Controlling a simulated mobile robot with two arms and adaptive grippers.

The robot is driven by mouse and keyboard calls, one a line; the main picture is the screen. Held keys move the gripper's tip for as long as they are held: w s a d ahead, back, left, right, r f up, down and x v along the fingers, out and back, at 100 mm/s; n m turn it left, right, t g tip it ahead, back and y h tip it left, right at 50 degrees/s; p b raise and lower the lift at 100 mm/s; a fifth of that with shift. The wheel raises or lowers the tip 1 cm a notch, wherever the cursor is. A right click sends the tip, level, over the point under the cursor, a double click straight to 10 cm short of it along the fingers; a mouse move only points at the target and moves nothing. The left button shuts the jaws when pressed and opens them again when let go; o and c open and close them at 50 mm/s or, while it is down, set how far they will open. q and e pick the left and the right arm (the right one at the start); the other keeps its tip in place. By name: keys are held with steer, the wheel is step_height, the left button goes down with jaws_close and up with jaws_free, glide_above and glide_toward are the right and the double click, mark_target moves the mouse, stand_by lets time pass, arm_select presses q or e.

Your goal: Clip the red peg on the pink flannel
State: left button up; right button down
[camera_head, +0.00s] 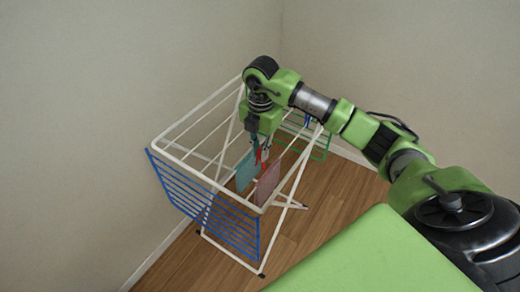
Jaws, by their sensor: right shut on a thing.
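The pink flannel (268,184) hangs on the drying rack (160,143), near its front right rail. My right gripper (260,153) points down over the rack, just above and behind the pink flannel. It is shut on the small red peg (258,157), which shows at its fingertips. I cannot tell whether the peg touches the flannel. My left gripper is not in view.
A teal cloth (245,170) hangs on the rack just left of the pink flannel. Blue side bars (205,205) slope down at the rack's left, green ones (318,150) at the back right. Walls stand close behind. Wooden floor (310,235) lies below.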

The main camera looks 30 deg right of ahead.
steer(key=b, duration=0.4)
glide_above(260, 182)
steer(key=shift+f, duration=2.9)
steer(key=shift+f+b, duration=0.35)
steer(key=shift+f, duration=0.15)
steer(key=shift+f+b, duration=0.95)
steer(key=shift+f, duration=0.55)
steer(key=c, duration=2)
jaws_free()
steer(key=shift+o, duration=0.2)
steer(key=o, duration=0.3)
